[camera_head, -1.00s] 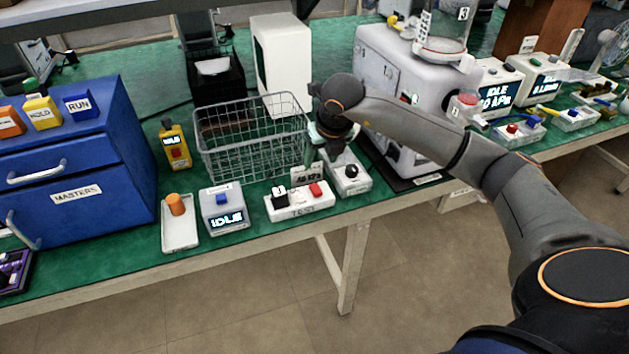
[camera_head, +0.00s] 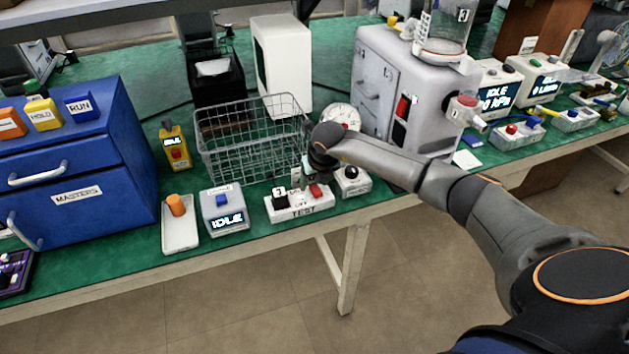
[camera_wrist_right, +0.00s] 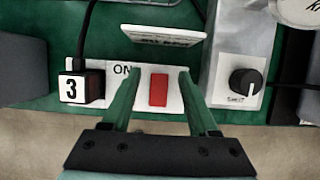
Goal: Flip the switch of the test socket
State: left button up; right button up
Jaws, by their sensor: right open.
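The white test socket (camera_head: 297,206), labelled TEST, lies near the table's front edge. A black plug marked 3 (camera_head: 280,196) sits in its left end. Its red switch (camera_head: 316,190) is at the right end and shows as a red rectangle in the right wrist view (camera_wrist_right: 158,89), beside the letters ON. My right gripper (camera_wrist_right: 158,78) is open, its two green fingers on either side of the red switch in that view. In the head view my right gripper (camera_head: 308,176) is just above and behind the switch; whether it touches the socket cannot be told. My left gripper is not in view.
A grey box with a black knob (camera_head: 351,172) stands right of the socket, a gauge (camera_head: 341,117) behind it. A wire basket (camera_head: 240,150) stands behind. A small IDLE box (camera_head: 224,212) is to the left. A tilted label card (camera_wrist_right: 164,34) stands behind the socket.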

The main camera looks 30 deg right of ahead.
grip_shut()
dwell(0.4)
